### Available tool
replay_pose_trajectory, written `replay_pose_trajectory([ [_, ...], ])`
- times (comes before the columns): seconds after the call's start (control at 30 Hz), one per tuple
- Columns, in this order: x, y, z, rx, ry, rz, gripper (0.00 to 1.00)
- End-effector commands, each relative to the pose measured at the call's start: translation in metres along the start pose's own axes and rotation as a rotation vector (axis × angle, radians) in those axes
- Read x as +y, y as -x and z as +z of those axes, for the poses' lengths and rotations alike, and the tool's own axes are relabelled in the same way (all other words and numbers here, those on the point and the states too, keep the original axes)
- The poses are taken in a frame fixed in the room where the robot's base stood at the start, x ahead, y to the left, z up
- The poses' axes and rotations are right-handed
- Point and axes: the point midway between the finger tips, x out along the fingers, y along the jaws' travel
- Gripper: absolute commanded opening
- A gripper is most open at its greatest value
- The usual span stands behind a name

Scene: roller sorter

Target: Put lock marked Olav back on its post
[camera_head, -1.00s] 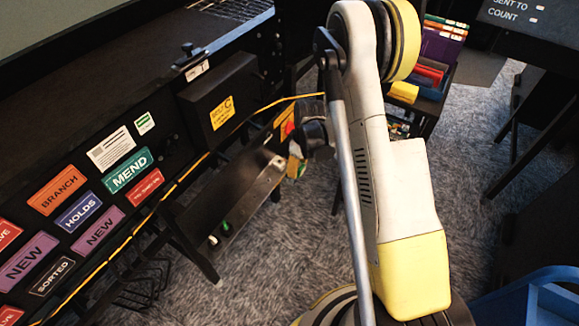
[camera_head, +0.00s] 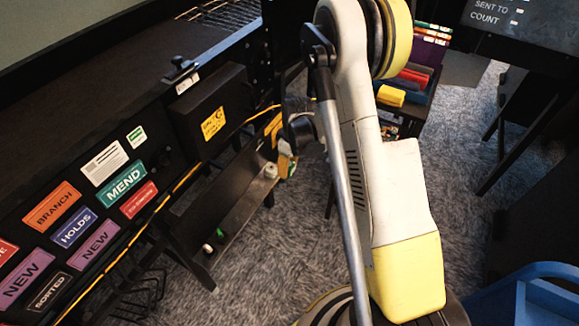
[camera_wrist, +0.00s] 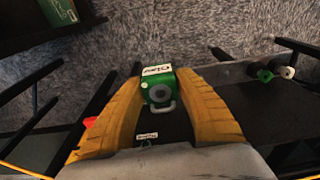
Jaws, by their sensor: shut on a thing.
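In the wrist view, my gripper (camera_wrist: 160,98) has its two yellow fingers shut on a green lock (camera_wrist: 159,90). The lock has a white label with dark writing too small and tilted to read surely, and its pale shackle points toward the palm. It is above a dark shelf (camera_wrist: 225,118) with a small white name tag (camera_wrist: 147,134) just below the lock. I cannot tell whether the lock touches a post. In the head view, my gripper (camera_head: 286,166) is at the far end of the same shelf (camera_head: 218,205), partly hidden by my arm.
A red thing (camera_wrist: 89,122) shows beside the left finger. A black box (camera_head: 208,100) and label panel (camera_head: 90,210) stand beside the shelf. A blue bin (camera_head: 535,295) is at lower right.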

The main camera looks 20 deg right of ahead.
Motion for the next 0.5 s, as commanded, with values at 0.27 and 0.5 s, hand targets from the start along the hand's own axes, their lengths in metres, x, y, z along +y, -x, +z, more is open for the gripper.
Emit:
replay_pose_trajectory([
  [0.27, -0.057, -0.057, -0.061, 0.0, 0.01, 0.0, 0.05],
  [0.5, -0.099, -0.084, -0.096, 0.001, 0.004, 0.001, 0.05],
])
